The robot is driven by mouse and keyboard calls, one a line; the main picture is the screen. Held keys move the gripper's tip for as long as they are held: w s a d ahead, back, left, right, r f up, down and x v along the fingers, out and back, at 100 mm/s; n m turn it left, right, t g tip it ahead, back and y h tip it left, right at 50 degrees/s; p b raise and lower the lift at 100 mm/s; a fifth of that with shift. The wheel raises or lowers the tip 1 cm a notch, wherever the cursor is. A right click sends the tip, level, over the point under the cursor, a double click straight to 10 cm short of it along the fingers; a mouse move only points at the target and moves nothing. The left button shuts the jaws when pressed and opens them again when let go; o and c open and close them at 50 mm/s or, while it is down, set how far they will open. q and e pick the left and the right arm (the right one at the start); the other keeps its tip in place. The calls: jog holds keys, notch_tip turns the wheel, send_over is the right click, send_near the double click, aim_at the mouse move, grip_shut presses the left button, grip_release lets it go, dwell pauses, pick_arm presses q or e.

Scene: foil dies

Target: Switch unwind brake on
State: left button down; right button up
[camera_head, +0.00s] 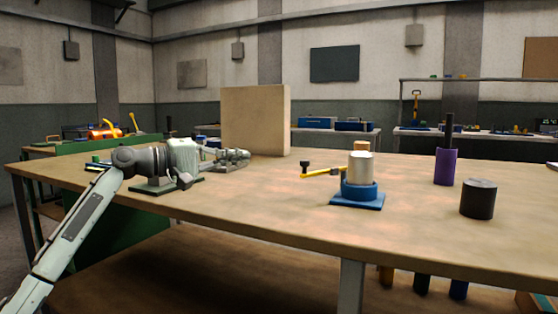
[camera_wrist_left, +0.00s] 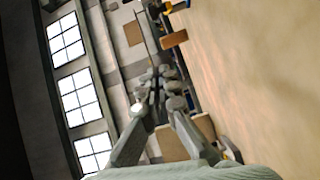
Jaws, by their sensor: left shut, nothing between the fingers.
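My left gripper (camera_head: 238,155) reaches in from the left, low over the table, its fingers pointing right. In the left wrist view its fingers (camera_wrist_left: 160,80) are together with nothing between them. No part is labelled as the unwind brake, so I cannot tell which it is. A dark green plate (camera_head: 150,188) lies under my wrist, with a dark knob-like part (camera_head: 184,181) above its edge. A yellow lever (camera_head: 322,173) with a black end lies right of my gripper, apart from it. It runs toward a blue stand (camera_head: 360,192) holding a pale cylinder (camera_head: 360,166). My right gripper is not in view.
A tall tan block (camera_head: 256,120) stands behind my left gripper. A purple cylinder (camera_head: 446,167) with a dark rod and a black cylinder (camera_head: 478,199) stand at the right. The table's (camera_head: 270,215) front middle is clear. Benches with blue boxes (camera_head: 355,126) stand behind.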

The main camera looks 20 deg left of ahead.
pick_arm(q)
jog(key=w+d+f, duration=0.1)
jog(key=w+d, duration=0.5)
jog(key=d, duration=0.3)
jog(key=shift+w+d+p, duration=0.15)
jog(key=shift+w+p, duration=0.2)
jog(key=shift+p, duration=0.05)
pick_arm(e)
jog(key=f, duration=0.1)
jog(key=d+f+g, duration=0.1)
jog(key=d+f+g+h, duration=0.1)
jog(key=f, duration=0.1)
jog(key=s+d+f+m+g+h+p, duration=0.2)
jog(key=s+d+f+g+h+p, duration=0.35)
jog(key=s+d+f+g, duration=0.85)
pick_arm(q)
jog(key=s+d+p, duration=0.3)
jog(key=d+p, duration=0.1)
jog(key=d, duration=0.5)
jog(key=shift+s, duration=0.4)
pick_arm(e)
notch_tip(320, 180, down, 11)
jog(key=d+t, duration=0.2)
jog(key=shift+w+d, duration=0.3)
